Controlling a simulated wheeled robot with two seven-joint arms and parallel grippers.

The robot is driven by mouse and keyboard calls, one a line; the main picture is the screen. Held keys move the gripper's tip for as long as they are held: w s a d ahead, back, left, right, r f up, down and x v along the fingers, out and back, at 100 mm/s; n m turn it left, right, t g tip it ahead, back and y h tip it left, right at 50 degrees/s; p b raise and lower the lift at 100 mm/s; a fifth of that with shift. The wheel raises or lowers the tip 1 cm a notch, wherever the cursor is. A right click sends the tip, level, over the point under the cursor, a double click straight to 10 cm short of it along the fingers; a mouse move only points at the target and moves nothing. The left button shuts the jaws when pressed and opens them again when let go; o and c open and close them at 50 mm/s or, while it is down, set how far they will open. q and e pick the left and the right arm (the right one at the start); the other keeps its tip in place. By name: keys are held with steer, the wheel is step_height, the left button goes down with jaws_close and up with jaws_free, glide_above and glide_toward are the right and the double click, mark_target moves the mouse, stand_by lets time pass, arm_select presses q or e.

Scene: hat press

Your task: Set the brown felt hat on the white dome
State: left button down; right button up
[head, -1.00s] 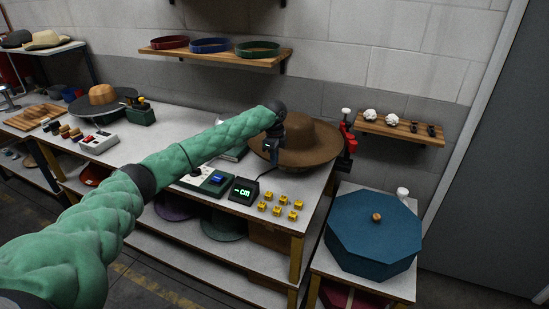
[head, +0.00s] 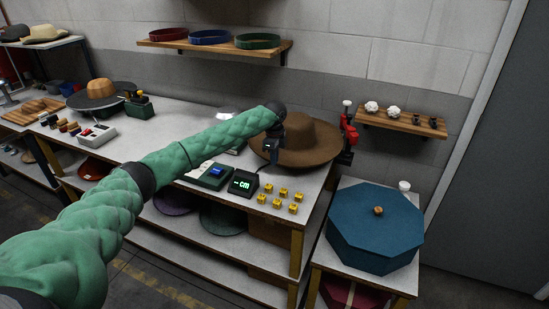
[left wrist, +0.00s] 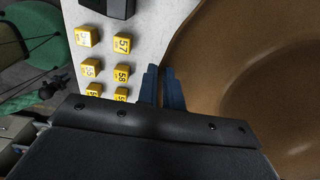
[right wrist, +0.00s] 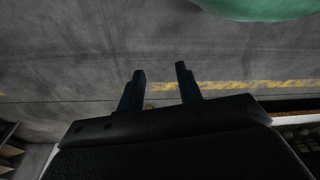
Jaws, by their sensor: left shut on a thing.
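The brown felt hat (head: 312,143) is crown up at the right end of the workbench; its brim also fills the right of the left wrist view (left wrist: 235,75). My left gripper (head: 272,152) is at the hat's left brim edge. In the left wrist view its blue fingers (left wrist: 163,72) are closed together on the brim edge. Whether the hat rests on the bench or is slightly raised, I cannot tell. My right gripper (right wrist: 160,68) is open and empty above the grey floor. I cannot make out the white dome; my left arm covers part of the bench.
Several yellow numbered blocks (head: 283,195) and a "cm" display (head: 243,184) are in front of the hat. A red clamp-like tool (head: 348,140) stands close to its right. A blue octagonal box (head: 375,235) is on the right stand.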

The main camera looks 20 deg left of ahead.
arm_select(q)
steer(key=shift+f, duration=0.7)
steer(key=shift+f+b, duration=0.3)
steer(key=shift+f, duration=1.95)
arm_select(e)
steer(key=r, duration=0.2)
steer(key=a+r, duration=0.1)
steer(key=shift+w, duration=0.25)
steer(key=shift+w+a, duration=0.1)
steer(key=shift+w, duration=0.05)
